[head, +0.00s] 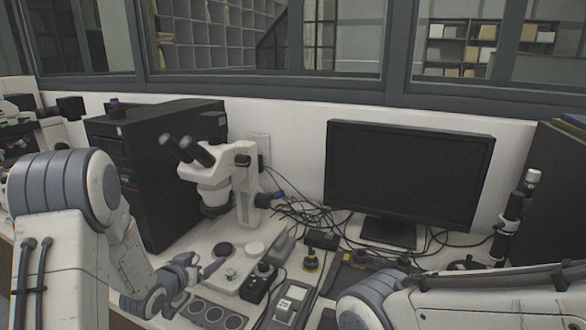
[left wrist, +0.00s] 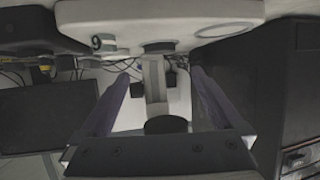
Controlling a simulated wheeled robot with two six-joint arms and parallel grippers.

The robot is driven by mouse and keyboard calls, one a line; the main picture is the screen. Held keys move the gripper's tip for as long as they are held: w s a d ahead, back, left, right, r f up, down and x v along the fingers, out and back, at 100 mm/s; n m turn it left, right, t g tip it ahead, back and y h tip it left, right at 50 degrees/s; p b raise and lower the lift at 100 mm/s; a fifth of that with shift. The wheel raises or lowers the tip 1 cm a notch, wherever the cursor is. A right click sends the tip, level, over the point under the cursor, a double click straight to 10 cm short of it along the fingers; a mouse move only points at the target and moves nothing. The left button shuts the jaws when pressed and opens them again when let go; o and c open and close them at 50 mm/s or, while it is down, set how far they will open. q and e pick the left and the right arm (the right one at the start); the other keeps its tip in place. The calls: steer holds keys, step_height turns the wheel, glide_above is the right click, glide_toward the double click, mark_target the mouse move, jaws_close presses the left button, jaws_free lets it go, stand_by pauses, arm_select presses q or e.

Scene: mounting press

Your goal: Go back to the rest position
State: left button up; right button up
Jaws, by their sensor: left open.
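My left gripper (head: 204,266) is low over the bench in front of the white stereo microscope (head: 243,180). Its two purple fingers stand apart in the left wrist view (left wrist: 160,78), with nothing held between them. The microscope (left wrist: 150,12) fills the top of that view and its pillar shows beyond the fingers. Part of my right arm shows at the lower right of the head view, but its gripper is out of view.
A black computer tower (head: 150,170) stands left of the microscope. A dark monitor (head: 408,172) stands to the right with loose cables (head: 305,212) beside it. A control box with a knob (head: 260,284) and a tray with round wells (head: 212,314) lie near my left gripper.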

mark_target(224, 247)
arm_select(q)
steer(key=p+x, duration=0.1)
steer(key=x, duration=0.9)
steer(key=shift+d, duration=0.1)
steer(key=shift+r, duration=1.7)
